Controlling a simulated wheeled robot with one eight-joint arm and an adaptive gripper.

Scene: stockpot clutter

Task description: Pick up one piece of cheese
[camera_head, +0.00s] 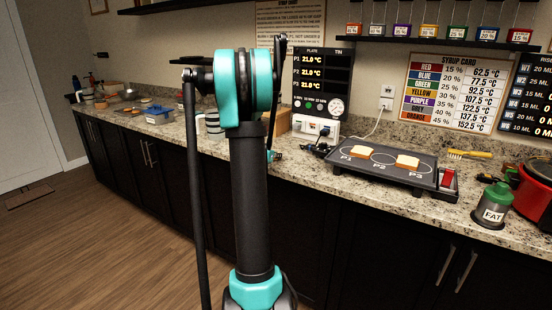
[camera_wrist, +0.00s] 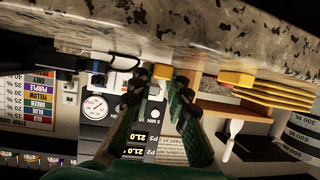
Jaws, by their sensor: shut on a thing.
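In the wrist view, which is upside down, my gripper (camera_wrist: 160,86) has its two green fingers near the counter. Its dark fingertips are closed on a small yellow piece of cheese (camera_wrist: 164,73), mostly covered by them. Another yellow block (camera_wrist: 236,78) lies to the right, and several yellow slices (camera_wrist: 272,94) are stacked beside it. In the head view my arm hides most of my gripper and the cheese; only a little teal shows near the counter.
The granite counter (camera_head: 300,160) holds a hot plate (camera_head: 380,171) with two bread slices (camera_head: 408,161). A FAT bottle (camera_head: 491,205) and a red pot (camera_head: 535,195) stand at the right. A wooden holder (camera_wrist: 210,103) is close beside my fingers.

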